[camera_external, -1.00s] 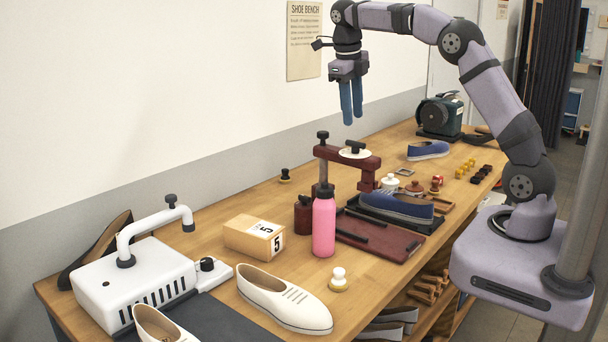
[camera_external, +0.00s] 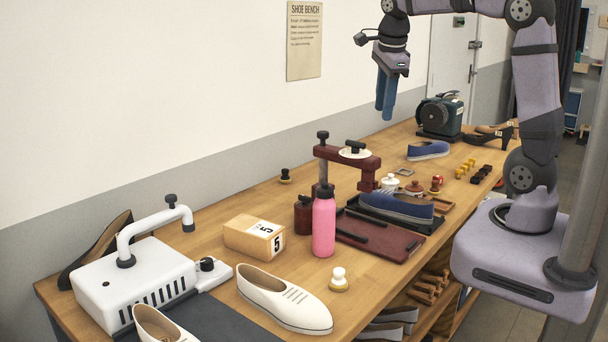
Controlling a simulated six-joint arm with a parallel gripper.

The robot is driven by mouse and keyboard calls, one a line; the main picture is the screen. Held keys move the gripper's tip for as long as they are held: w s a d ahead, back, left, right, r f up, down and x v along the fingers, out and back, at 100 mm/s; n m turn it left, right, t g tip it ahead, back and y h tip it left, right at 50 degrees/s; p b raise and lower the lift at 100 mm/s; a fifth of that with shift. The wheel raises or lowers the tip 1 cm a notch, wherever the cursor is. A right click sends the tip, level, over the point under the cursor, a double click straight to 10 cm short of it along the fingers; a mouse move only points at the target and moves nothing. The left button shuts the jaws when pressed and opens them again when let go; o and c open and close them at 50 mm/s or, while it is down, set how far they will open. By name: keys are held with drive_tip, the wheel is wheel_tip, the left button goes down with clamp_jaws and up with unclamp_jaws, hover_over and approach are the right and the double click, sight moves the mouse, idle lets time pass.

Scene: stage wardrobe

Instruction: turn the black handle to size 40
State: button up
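A black handle (camera_external: 355,146) sits on a white round dial (camera_external: 346,153) on top of the dark red press (camera_external: 347,160), mid-bench. Size marks on the dial are too small to read, so I cannot tell its setting. My gripper (camera_external: 385,118) has blue fingers pointing down. It hangs in the air, above the press in the picture and to the right of the handle, touching nothing. The fingers partly overlap in this view, and whether they are open or shut is unclear. Nothing shows between them.
A blue shoe (camera_external: 397,206) lies under the press arm. A black knob (camera_external: 323,136) tops the press post. A pink bottle (camera_external: 324,225) stands in front. A white machine (camera_external: 135,281) is at left. A green-black motor unit (camera_external: 440,116) stands at the far end.

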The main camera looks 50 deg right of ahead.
wheel_tip(320, 180, down, 3)
drive_tip(key=n, duration=0.7)
drive_tip(key=n+t, duration=0.3)
drive_tip(key=n, duration=1.5)
approach(358, 143)
drive_tip(key=w, duration=0.2)
drive_tip(key=shift+s+d+n, duration=0.25)
drive_tip(key=shift+n, duration=0.75)
drive_tip(key=shift+f, duration=0.1)
drive_tip(key=shift+p+x, duration=1.3)
drive_tip(key=shift+x, duration=2.35)
drive_tip(key=shift+s, duration=0.15)
drive_tip(key=shift+c, duration=0.5)
clamp_jaws()
